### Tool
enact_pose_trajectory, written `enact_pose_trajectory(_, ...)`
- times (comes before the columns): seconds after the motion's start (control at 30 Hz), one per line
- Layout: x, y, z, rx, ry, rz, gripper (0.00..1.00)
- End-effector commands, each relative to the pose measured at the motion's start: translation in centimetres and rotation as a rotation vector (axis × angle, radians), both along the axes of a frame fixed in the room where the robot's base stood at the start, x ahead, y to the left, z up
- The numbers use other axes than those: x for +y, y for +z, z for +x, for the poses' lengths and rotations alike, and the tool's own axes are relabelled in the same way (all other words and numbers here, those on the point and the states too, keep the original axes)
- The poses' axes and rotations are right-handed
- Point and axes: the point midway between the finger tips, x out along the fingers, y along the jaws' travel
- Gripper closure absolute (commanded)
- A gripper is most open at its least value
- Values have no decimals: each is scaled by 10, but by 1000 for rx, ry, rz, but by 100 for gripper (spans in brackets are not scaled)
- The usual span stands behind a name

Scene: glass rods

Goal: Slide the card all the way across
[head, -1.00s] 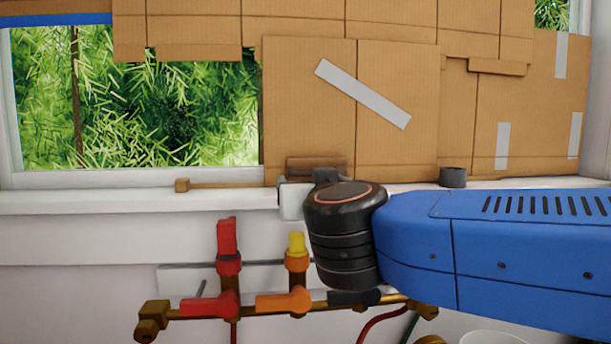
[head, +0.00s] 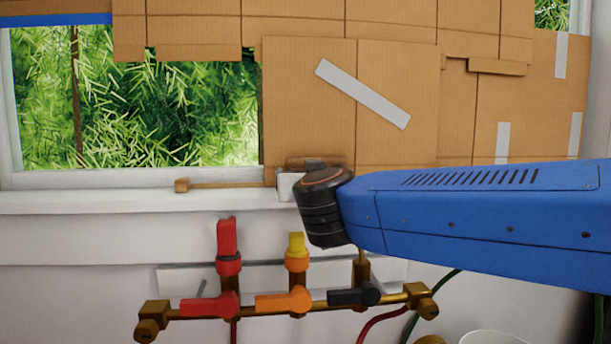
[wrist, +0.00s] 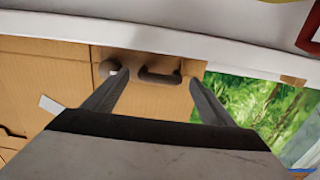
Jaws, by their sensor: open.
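The card is a brown cardboard panel (head: 300,110) with a diagonal grey tape strip, upright in the window. Its left edge stands beside the open greenery. A brown block (head: 325,161) sits low on it in the head view. In the wrist view the cardboard (wrist: 50,75) fills the left, seen inverted, with a brown piece with a dark oval slot (wrist: 158,75) near the sill. My gripper (wrist: 153,82) is open, its two fingers apart on either side of that slotted piece. Contact cannot be told. In the head view my arm hides most of the gripper.
A wooden rail with a small end block (head: 182,185) runs along the sill (head: 100,202) at left. Below are pipes with red, orange (head: 285,301) and black valve handles. Greenery (head: 160,110) shows through the uncovered pane at left. More cardboard (head: 530,100) covers the right.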

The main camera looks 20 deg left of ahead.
Motion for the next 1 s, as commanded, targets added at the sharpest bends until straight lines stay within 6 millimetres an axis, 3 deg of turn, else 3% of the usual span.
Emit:
enact_pose_trajectory(0.03, 0, 0, 0, 0, 0, 0, 27)
enact_pose_trajectory(0.27, 0, 0, 0, 0, 0, 0, 81)
enact_pose_trajectory(0.57, 17, 0, -7, 2, 3, 1, 81)
enact_pose_trajectory(1.0, 109, -1, -47, 1, 5, 0, 81)
